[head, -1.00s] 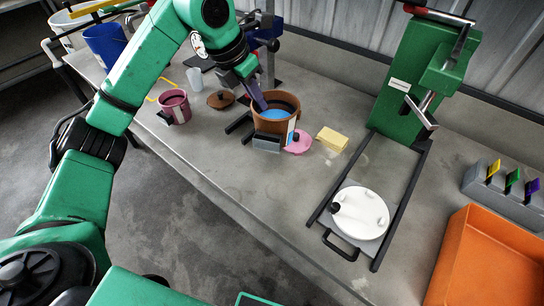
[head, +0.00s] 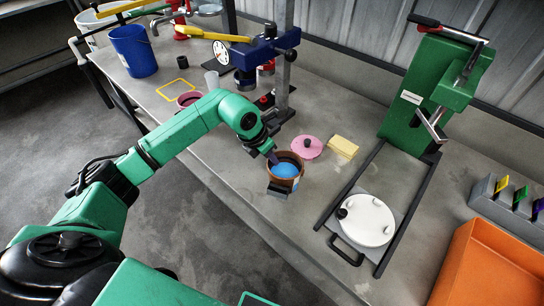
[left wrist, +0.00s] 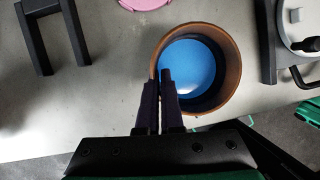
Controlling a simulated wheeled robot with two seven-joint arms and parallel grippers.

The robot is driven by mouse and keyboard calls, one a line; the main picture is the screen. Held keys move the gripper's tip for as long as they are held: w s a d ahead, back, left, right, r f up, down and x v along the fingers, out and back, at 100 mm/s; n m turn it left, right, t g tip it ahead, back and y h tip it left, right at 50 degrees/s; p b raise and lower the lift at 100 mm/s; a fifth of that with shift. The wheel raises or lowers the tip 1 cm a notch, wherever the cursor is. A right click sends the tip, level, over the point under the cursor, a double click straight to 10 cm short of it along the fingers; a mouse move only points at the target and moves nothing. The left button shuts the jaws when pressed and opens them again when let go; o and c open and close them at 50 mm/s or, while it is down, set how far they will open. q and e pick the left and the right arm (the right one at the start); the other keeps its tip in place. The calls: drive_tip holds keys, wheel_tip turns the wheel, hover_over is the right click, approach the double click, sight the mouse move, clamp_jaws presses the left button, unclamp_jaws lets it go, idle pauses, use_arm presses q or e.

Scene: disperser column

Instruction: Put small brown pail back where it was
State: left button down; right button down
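The small brown pail (head: 297,182), with blue contents and a pale label, is near the table's front edge in the head view. My left gripper (head: 272,157) is shut on its rim. In the left wrist view the fingers (left wrist: 160,90) pinch the left wall of the pail (left wrist: 233,80), one finger inside and one outside. The pail looks upright and overlaps the table edge there; its height above the table is hard to tell. The black fork base (left wrist: 42,42) of the disperser column (head: 283,60) is empty, apart from the pail. My right gripper is not in view.
A pink lid (head: 311,146) and yellow block (head: 344,147) lie behind the pail. A green press (head: 415,100) with rails and a white disc (head: 368,222) stands right. A maroon pail (head: 187,99) is partly behind my arm. An orange tray (head: 480,265) is front right.

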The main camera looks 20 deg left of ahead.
use_arm(q)
drive_tip(key=c, duration=1.1)
unclamp_jaws()
drive_tip(key=shift+r, duration=0.1)
drive_tip(key=shift+s+a+r, duration=0.1)
drive_tip(key=shift+a+r, duration=0.05)
drive_tip(key=shift+r, duration=0.15)
drive_tip(key=b+v, duration=0.2)
drive_tip(key=v, duration=0.9)
drive_tip(key=shift+s+r, duration=0.1)
drive_tip(key=shift+r, duration=0.1)
